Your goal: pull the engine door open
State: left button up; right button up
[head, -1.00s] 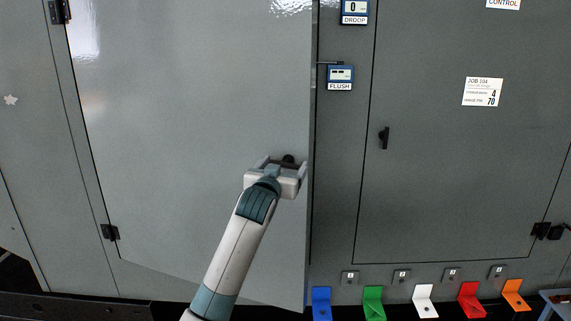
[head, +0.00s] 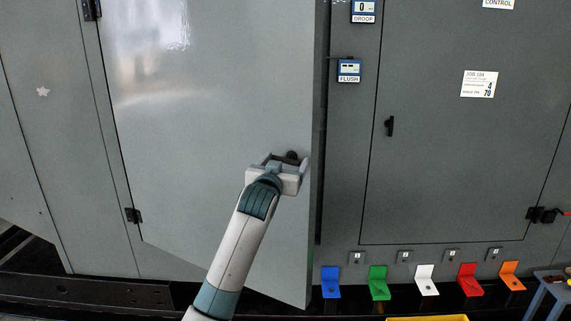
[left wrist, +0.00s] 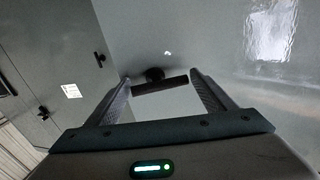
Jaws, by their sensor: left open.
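The engine door (head: 210,110) is the large grey panel at the left of the head view, hinged on its left side. It stands ajar, with its right edge swung out towards me and a dark gap (head: 321,150) beside it. Its dark handle (head: 291,156) is near that right edge. My left gripper (head: 287,163) is at the handle with its jaws open. In the left wrist view the dark handle bar (left wrist: 160,85) lies between the tips of the open fingers (left wrist: 160,92); contact cannot be told. My right gripper is in neither view.
A closed grey door (head: 450,170) with its own black handle (head: 389,126) is to the right. Blue (head: 331,283), green, white, red and orange brackets line the lower edge. A yellow-edged item (head: 428,318) and a blue stand (head: 548,290) are at bottom right.

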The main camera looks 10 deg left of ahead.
pick_arm(q)
jog(key=o, duration=1.4)
jog(key=shift+a+r, duration=0.1)
jog(key=shift+o, duration=0.7)
jog(key=shift+a, duration=0.15)
jog(key=shift+s, duration=0.45)
jog(key=shift+s+b, duration=0.35)
jog(key=shift+s, duration=0.05)
jog(key=s+a+b, duration=0.2)
jog(key=s+b, duration=0.3)
jog(key=s, duration=1.1)
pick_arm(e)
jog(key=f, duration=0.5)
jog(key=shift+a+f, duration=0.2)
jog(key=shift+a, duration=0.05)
